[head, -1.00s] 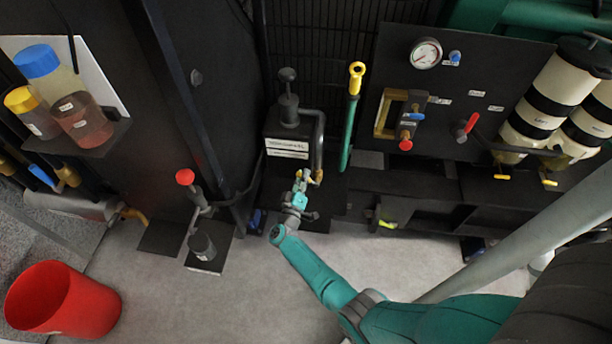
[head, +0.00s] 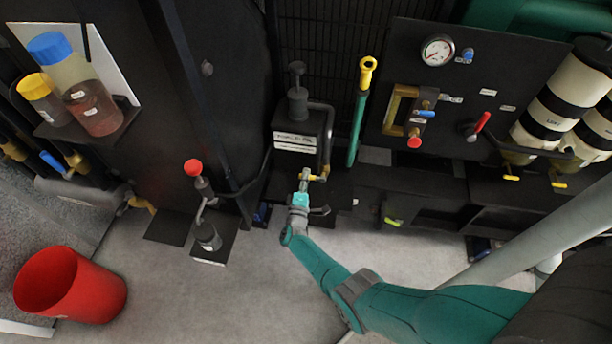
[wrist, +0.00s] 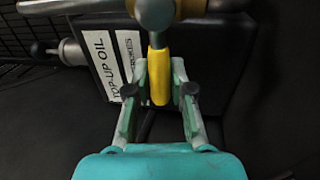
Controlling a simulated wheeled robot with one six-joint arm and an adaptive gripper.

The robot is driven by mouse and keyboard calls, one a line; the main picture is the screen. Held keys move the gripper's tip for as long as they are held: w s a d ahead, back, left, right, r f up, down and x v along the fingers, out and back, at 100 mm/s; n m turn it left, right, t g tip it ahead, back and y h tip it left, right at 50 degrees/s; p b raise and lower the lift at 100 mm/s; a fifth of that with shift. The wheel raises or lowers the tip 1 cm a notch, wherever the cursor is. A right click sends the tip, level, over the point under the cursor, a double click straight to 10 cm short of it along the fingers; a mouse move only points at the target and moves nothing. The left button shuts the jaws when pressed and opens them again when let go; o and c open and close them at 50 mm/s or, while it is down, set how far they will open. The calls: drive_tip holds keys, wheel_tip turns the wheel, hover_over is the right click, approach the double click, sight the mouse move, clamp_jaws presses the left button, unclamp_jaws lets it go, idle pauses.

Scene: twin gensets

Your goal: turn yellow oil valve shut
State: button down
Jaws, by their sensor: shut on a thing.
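The yellow oil valve lever (wrist: 159,75) hangs down in the wrist view from a grey metal valve body (wrist: 157,12). My gripper (wrist: 159,90) has one finger on each side of the lever's lower end and is shut on it. In the head view my gripper (head: 304,176) is at the small valve beside the front of the black top-up oil tank (head: 297,125). There the yellow lever (head: 317,178) shows only as a small patch, and the fingers hide part of it.
A curved black pipe (head: 328,135) runs down the tank's right side to the valve. A red-knobbed hand pump (head: 205,205) stands left. Open floor lies in front, with a red bucket (head: 75,285).

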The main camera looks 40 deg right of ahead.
idle(0.5)
drive_tip(key=c, duration=1)
unclamp_jaws()
drive_tip(key=shift+f, duration=0.1)
drive_tip(key=v, duration=1.1)
drive_tip(key=shift+s+a+f, duration=0.1)
drive_tip(key=shift+s+a, duration=0.2)
drive_tip(key=shift+a, duration=0.1)
